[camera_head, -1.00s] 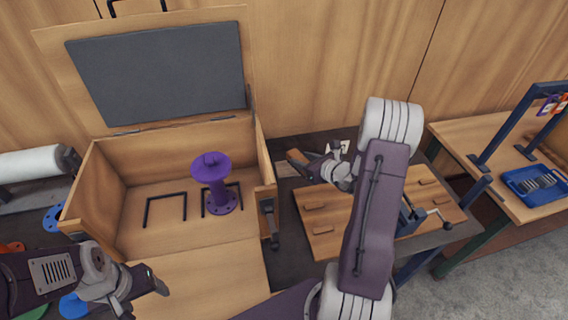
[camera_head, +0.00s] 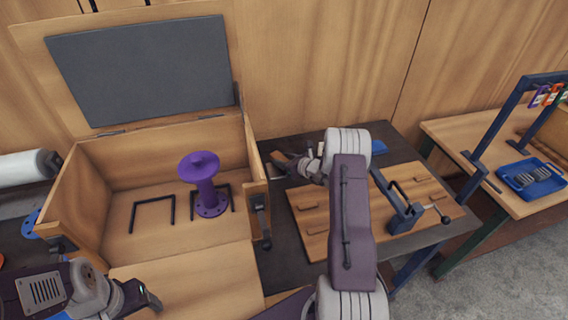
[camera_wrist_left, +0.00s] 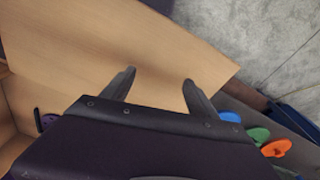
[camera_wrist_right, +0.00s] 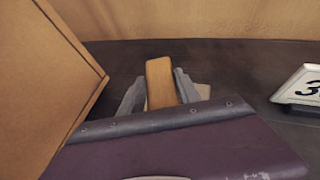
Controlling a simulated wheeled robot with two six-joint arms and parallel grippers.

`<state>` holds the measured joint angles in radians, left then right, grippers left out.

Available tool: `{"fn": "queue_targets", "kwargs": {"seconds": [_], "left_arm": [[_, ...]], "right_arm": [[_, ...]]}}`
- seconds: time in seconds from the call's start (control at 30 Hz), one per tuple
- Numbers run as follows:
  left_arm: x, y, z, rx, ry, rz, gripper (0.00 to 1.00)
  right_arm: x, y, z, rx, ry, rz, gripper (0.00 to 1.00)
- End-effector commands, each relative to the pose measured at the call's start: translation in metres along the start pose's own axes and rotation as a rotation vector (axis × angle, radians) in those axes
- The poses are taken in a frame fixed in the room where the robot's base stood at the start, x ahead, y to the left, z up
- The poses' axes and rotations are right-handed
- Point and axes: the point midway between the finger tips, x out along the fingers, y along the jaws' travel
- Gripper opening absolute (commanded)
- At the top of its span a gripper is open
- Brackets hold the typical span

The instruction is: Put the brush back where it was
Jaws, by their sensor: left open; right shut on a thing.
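My right gripper (camera_wrist_right: 160,95) is shut on the brush, whose wooden handle (camera_wrist_right: 161,82) shows between the fingers in the right wrist view. The bristles are not clearly visible. In the head view this gripper (camera_head: 290,166) is over the dark table, just right of the open wooden box. I cannot tell whether the brush touches the table. My left gripper (camera_wrist_left: 160,84) is open and empty, over the box's lowered front panel (camera_wrist_left: 85,45). It also shows at the lower left of the head view (camera_head: 148,304).
The open box (camera_head: 95,205) holds an upright purple flanged pipe (camera_head: 205,185) and black brackets. A wooden board (camera_head: 318,242) with a clamp lies right of it. A numbered white sign (camera_wrist_right: 300,84) stands on the dark table. A side table (camera_head: 440,130) holds a blue tray (camera_head: 530,180).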

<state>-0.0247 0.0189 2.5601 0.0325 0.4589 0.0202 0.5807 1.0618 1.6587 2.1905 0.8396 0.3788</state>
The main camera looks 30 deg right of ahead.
Motion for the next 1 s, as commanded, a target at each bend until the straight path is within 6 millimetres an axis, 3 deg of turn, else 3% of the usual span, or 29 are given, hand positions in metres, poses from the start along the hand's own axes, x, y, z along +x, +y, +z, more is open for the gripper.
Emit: {"fn": "queue_targets", "kwargs": {"seconds": [0.37,0.4,0.43,0.47,0.83,1.0], "left_arm": [[0.006,0.000,0.001,0.000,0.000,0.000,0.68],[0.004,0.000,0.000,0.000,0.000,0.000,0.68],[0.004,0.000,0.000,0.000,0.000,0.000,0.68],[0.004,0.000,0.000,0.000,0.000,0.000,0.68],[-0.005,0.000,-0.001,0.000,0.000,0.000,0.68],[-0.016,0.000,-0.002,0.000,0.000,0.000,0.68]], "right_arm": [[0.002,0.000,-0.004,-0.002,-0.003,-0.001,0.00],[0.001,0.000,-0.002,-0.001,-0.002,0.000,0.51],[0.001,0.000,-0.002,-0.001,-0.002,0.000,0.59],[0.001,0.000,-0.002,-0.001,-0.002,0.000,0.61],[-0.002,0.000,0.005,-0.001,-0.002,0.000,0.61],[-0.036,-0.001,0.006,0.002,-0.002,-0.003,0.61]]}}
